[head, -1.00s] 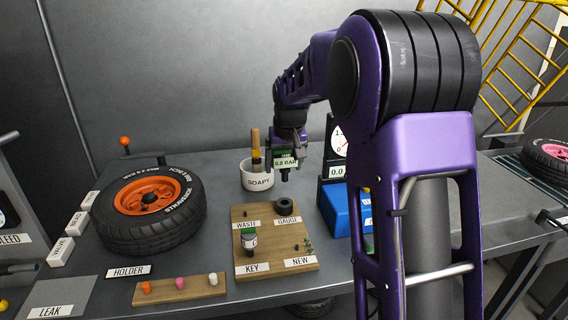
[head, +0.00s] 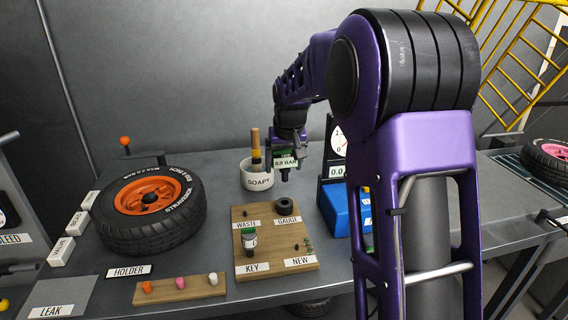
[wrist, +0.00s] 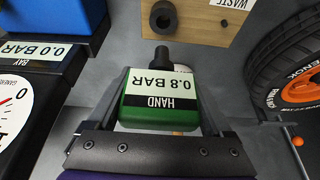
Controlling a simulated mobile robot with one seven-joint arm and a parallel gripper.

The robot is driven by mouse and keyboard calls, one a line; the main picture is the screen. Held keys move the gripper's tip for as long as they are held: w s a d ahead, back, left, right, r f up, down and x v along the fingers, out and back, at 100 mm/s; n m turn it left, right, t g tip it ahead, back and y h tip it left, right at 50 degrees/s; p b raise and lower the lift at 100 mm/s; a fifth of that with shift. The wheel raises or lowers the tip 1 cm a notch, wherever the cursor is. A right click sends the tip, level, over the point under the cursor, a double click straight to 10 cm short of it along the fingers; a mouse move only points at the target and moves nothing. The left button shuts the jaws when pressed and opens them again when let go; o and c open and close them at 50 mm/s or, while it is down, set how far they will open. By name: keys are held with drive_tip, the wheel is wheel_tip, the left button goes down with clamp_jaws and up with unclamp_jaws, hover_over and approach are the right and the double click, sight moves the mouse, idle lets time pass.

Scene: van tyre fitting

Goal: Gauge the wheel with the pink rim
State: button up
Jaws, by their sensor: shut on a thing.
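The wheel with the pink rim (head: 548,156) lies flat at the right edge of the head view, partly cut off. My gripper (head: 286,167) is above the bench near the soapy pot, well to the left of that wheel. It is shut on the green hand gauge (wrist: 160,115), which shows in the wrist view between the two fingers. The gauge's display reads 0.8 BAR, and its dark nozzle (wrist: 162,57) points away from the gripper. The gauge hangs clear of the bench. The pink-rimmed wheel is not in the wrist view.
An orange-rimmed wheel (head: 149,211) lies at the left of the bench. The wooden board (head: 270,257) holds a black ring at GAUGE and a small green-topped item at KEY. The soapy pot (head: 258,179) and a blue box with a dial (head: 340,207) stand close to my gripper.

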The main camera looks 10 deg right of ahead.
drive_tip(key=shift+f+b, duration=3.35)
drive_tip(key=shift+f, duration=1.75)
drive_tip(key=o, duration=1.3)
drive_tip(key=p+v, duration=0.2)
drive_tip(key=v, duration=1.5)
drive_tip(key=shift+r+p, duration=0.3)
